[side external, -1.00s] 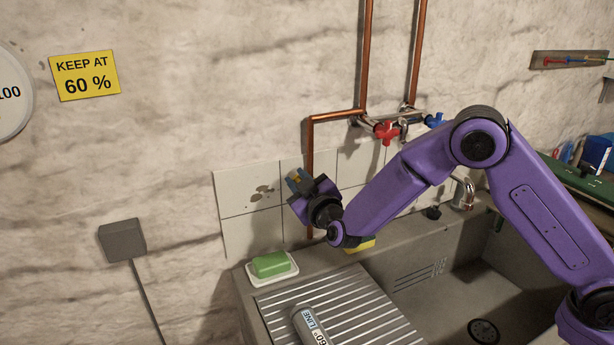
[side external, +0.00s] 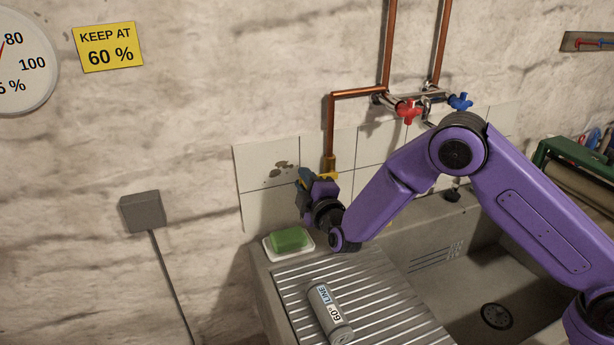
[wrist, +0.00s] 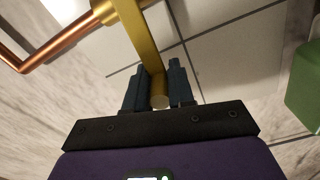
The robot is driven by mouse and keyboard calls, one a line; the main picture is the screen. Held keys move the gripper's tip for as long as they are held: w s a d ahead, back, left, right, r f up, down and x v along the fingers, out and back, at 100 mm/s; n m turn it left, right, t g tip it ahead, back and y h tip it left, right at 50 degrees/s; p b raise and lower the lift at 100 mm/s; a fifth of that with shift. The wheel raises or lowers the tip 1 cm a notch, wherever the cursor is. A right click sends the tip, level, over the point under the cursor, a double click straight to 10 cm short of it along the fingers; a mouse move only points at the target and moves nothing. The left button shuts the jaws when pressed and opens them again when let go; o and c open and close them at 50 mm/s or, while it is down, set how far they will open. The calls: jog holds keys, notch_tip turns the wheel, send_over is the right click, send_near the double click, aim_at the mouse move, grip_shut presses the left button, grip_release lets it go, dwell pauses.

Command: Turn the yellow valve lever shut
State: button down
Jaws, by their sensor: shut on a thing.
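The yellow valve lever (wrist: 140,50) runs down from the brass valve body (wrist: 105,12) at the top of the wrist view. My gripper (wrist: 158,88) has one dark finger on each side of the lever, near its rounded end, and is shut on it. In the side view the yellow valve (side external: 325,174) sits at the lower end of a vertical copper pipe (side external: 331,130). My gripper (side external: 303,190) is just left of and below it. Much of the lever is hidden there by the gripper, so its exact angle is hard to tell.
A green soap (side external: 290,240) on a white dish lies below the gripper. A grey can (side external: 330,315) lies on the ribbed drainboard beside the sink. Red (side external: 408,111) and blue (side external: 460,101) taps are on the wall to the right. A sign (side external: 108,47) reads "KEEP AT 60 %".

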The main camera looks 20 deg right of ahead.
jog(key=shift+s+a+f+n, duration=0.15)
jog(key=shift+f+n, duration=0.25)
jog(key=shift+f, duration=0.2)
jog(key=c, duration=1.1)
grip_release()
jog(key=shift+o, duration=0.2)
jog(key=shift+r, duration=0.1)
jog(key=shift+s, duration=0.35)
jog(key=s, duration=1.6)
jog(key=shift+s, duration=0.3)
